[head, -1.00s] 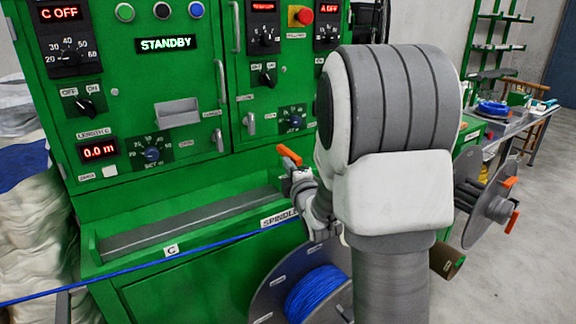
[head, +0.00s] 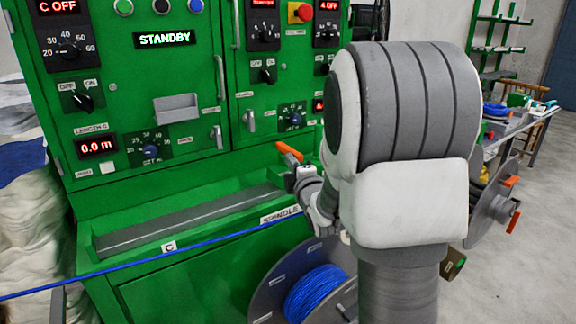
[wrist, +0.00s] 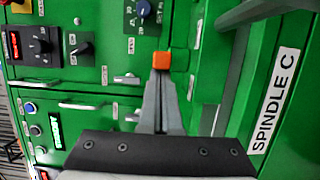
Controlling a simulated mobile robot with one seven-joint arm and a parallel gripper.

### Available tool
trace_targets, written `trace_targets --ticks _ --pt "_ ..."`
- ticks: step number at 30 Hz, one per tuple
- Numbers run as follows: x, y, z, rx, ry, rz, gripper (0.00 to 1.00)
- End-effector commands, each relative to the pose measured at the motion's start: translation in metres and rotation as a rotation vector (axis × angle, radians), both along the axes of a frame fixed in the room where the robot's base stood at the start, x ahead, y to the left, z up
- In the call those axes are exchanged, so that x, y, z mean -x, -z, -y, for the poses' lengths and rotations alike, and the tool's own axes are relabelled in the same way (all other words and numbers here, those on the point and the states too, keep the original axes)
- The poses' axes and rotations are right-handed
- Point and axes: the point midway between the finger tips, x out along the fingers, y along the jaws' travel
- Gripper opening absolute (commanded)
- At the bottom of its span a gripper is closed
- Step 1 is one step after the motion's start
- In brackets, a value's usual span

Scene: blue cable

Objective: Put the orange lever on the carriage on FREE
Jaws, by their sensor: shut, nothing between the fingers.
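The orange lever (head: 289,152) shows in the head view just above the trough, in front of the green cabinet. My gripper's end of the arm is directly below and right of it, partly hidden by my arm. In the wrist view my gripper (wrist: 161,78) is shut, its grey fingers together, with nothing between them. An orange block (wrist: 161,60), which looks like the lever's end, shows right at the fingertips. I cannot tell whether they touch. The carriage is mostly hidden by my arm, and I cannot read a FREE mark.
The blue cable (head: 190,247) runs across the front of the trough, with the SPINDLE C label (wrist: 274,100) nearby. A reel of blue cable (head: 316,291) sits below. The cabinet (head: 200,130) has knobs and protruding handles. Another reel with orange handles (head: 492,205) stands right.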

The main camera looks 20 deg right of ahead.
Motion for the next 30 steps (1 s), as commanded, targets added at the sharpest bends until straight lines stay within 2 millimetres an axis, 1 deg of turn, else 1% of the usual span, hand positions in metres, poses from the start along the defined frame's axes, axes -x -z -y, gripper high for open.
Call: trace_targets --ticks 7,18,30 --pt "0.001 0.004 0.009 0.001 0.003 0.002 0.00" --pt "0.001 0.003 0.025 0.001 0.003 0.002 0.00" --pt "-0.001 0.000 0.033 0.001 0.003 0.001 0.00"
